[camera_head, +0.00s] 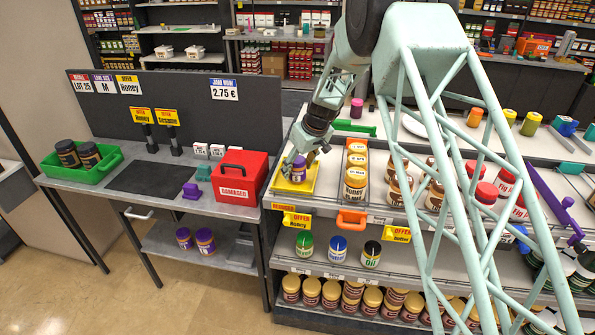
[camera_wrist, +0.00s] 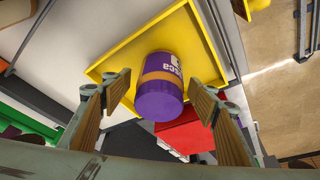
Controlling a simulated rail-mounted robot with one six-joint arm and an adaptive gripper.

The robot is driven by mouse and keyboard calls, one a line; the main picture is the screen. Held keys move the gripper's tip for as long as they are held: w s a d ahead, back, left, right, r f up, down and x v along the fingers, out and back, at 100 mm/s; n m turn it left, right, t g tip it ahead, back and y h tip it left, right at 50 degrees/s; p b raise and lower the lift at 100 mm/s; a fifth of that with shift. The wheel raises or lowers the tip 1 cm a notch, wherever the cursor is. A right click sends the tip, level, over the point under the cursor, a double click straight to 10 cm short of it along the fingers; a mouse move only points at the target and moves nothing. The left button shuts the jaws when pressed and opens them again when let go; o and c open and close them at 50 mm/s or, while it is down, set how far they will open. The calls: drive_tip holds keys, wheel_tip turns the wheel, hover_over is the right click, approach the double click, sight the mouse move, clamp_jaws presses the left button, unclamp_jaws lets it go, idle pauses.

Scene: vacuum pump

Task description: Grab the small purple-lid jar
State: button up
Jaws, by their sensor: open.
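A jar with a purple lid and an orange-and-purple label (camera_head: 299,172) stands upright in a yellow tray (camera_head: 282,188) at the left end of the shelf counter. My gripper (camera_head: 297,160) is right at this jar, partly covering it in the head view. In the wrist view the purple-lid jar (camera_wrist: 160,72) lies between the two fingers of my gripper (camera_wrist: 160,84), with a visible gap on each side. The fingers are open and hold nothing. The yellow tray (camera_wrist: 118,62) shows behind the jar.
Honey jars (camera_head: 356,180) stand close to the right of the tray. A red box marked damaged (camera_head: 238,180) is on the grey table to the left. Two other purple-lid jars (camera_head: 205,241) sit on that table's lower shelf. Another purple-lid jar (camera_head: 356,108) stands farther back.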

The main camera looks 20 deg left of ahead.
sight(298, 159)
idle(0.3)
drive_tip(key=c, duration=1.1)
drive_tip(key=shift+r, duration=0.15)
drive_tip(key=shift+r, duration=1.7)
drive_tip(key=s+d+b, duration=0.1)
drive_tip(key=s+d, duration=0.1)
drive_tip(key=d, duration=0.2)
drive_tip(key=s+d+r+b, duration=0.1)
drive_tip(key=s+d, duration=0.2)
drive_tip(key=d, duration=0.2)
drive_tip(key=s+d+b, duration=0.1)
drive_tip(key=s+d, duration=0.2)
drive_tip(key=d, duration=0.1)
drive_tip(key=shift+s+d+r, duration=0.15)
drive_tip(key=shift+s+d, duration=0.05)
drive_tip(key=shift+d, duration=0.1)
